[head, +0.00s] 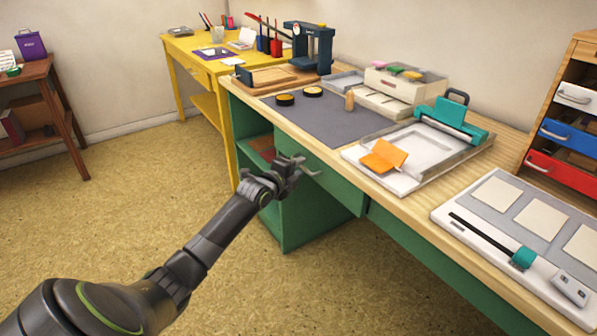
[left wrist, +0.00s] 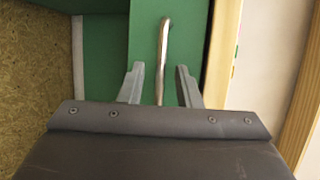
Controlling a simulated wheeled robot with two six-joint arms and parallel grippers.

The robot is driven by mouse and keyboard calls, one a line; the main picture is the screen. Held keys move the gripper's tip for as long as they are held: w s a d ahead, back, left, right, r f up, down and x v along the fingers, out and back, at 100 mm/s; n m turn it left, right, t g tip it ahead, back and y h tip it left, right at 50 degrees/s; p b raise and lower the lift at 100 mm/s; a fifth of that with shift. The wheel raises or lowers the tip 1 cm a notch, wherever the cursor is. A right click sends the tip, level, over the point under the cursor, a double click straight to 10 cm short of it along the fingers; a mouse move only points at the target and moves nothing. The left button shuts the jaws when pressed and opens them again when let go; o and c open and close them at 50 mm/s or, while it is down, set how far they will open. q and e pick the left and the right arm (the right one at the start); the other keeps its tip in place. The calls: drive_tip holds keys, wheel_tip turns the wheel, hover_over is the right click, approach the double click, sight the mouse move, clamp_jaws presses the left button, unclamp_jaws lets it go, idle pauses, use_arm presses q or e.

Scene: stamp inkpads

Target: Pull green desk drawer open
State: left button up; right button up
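The green desk (head: 300,215) has a green drawer front (head: 335,182) under its wooden top. The drawer looks shut, as far as the head view shows. In the left wrist view, the drawer's metal bar handle (left wrist: 164,42) stands out from the green front (left wrist: 190,35). My left gripper (head: 299,166) is at the handle. In the left wrist view its two fingers (left wrist: 160,78) are apart, one on each side of the handle's line, with visible gaps. The gripper is open and holds nothing. My right gripper is in neither view.
An open shelf (head: 262,147) is left of the drawer. The floor (head: 120,200) in front is clear.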

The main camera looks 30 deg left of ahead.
use_arm(q)
drive_tip(key=shift+w, duration=0.35)
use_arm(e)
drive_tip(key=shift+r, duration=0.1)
use_arm(q)
drive_tip(key=shift+c, duration=0.2)
clamp_jaws()
drive_tip(key=shift+s, duration=0.15)
